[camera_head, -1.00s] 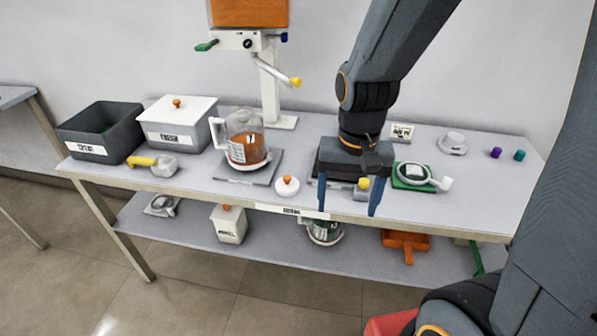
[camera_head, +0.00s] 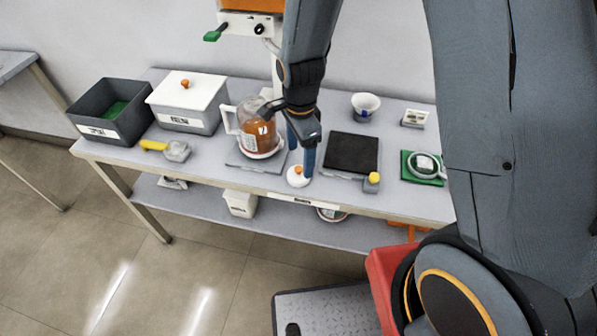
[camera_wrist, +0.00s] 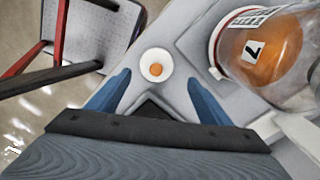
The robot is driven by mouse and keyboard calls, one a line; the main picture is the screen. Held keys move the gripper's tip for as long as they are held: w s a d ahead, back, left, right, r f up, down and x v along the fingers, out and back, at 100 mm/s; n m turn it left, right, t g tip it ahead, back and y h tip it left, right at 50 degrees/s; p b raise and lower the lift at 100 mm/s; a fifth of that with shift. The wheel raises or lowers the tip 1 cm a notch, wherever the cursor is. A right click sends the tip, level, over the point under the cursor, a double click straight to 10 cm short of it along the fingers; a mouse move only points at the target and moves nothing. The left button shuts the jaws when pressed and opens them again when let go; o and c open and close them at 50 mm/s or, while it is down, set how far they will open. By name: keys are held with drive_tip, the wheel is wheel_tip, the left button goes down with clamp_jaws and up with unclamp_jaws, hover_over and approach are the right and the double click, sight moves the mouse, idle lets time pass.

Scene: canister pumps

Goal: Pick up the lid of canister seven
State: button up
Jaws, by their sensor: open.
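Canister seven (camera_head: 262,136) is a clear jug with orange contents, a white handle and a label "7". It stands on a grey plate with its top open; it is also at the right in the wrist view (camera_wrist: 272,60). A round white lid with an orange knob (camera_head: 297,178) lies on the table in front of it, to the right. The lid is near the middle of the wrist view (camera_wrist: 146,66). My gripper (camera_head: 300,154) is open and empty, its blue fingers pointing down just behind and above the lid. In the wrist view the lid shows between and beyond the fingertips.
A black plate (camera_head: 352,150) with a yellow-knobbed part is right of the lid. A white lidded box (camera_head: 187,104) and a dark open bin (camera_head: 112,110) stand at the left. A scoop with a yellow handle (camera_head: 160,147) lies before them. The lid sits near the table's front edge.

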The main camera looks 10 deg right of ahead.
sight(299, 168)
drive_tip(key=f+p, duration=0.1)
drive_tip(key=f, duration=0.1)
drive_tip(key=s+f+p, duration=0.1)
drive_tip(key=f, duration=0.1)
drive_tip(key=shift+a, duration=0.15)
drive_tip(key=shift+f, duration=0.65)
drive_tip(key=c, duration=1.1)
